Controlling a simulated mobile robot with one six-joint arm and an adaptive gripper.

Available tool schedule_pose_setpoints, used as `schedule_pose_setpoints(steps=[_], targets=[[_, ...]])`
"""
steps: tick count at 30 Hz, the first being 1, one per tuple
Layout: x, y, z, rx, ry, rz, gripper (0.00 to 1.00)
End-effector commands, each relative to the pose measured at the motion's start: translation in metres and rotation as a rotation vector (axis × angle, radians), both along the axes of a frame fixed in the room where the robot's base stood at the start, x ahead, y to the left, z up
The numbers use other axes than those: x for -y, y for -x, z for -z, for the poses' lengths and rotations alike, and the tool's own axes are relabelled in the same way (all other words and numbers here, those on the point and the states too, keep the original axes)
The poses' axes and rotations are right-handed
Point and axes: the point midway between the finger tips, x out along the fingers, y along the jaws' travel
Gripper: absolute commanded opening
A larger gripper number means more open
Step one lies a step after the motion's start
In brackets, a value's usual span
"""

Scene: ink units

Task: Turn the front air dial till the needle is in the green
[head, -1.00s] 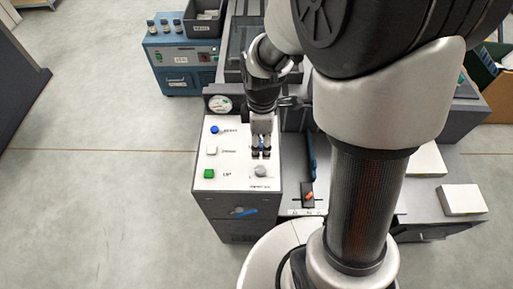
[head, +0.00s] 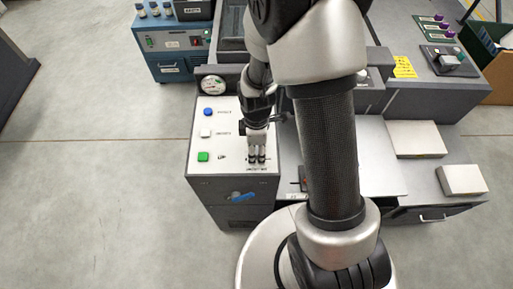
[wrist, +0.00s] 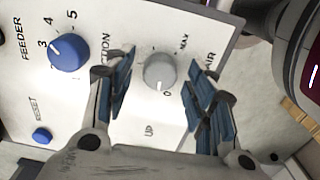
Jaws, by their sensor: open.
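The grey dial (wrist: 159,71), beside lettering ending in "AIR", shows in the wrist view on the white panel (wrist: 85,110). My gripper (wrist: 161,75) is open, its blue-padded fingers on either side of the dial with gaps. In the head view my gripper (head: 257,160) is over the panel's front right and hides the dial. The round gauge (head: 212,86) stands at the panel's back left; it has a white face with some green, but its needle is too small to read.
A blue feeder dial (wrist: 69,53) sits beside the grey one. A blue button (head: 208,112), a white button (head: 206,133) and a green button (head: 203,157) line the panel's left side. A blue handle (head: 243,197) is on the cabinet front.

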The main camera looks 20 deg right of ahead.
Motion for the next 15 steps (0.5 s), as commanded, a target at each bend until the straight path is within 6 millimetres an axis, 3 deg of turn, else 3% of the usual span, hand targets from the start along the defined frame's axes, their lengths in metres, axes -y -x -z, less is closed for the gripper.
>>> schedule_pose_setpoints(steps=[5,15], targets=[[0.0,-0.0001,-0.0004,0.0,0.0,0.0,0.49],[0.0,0.0,-0.0005,0.0,0.0,0.0,0.26]])
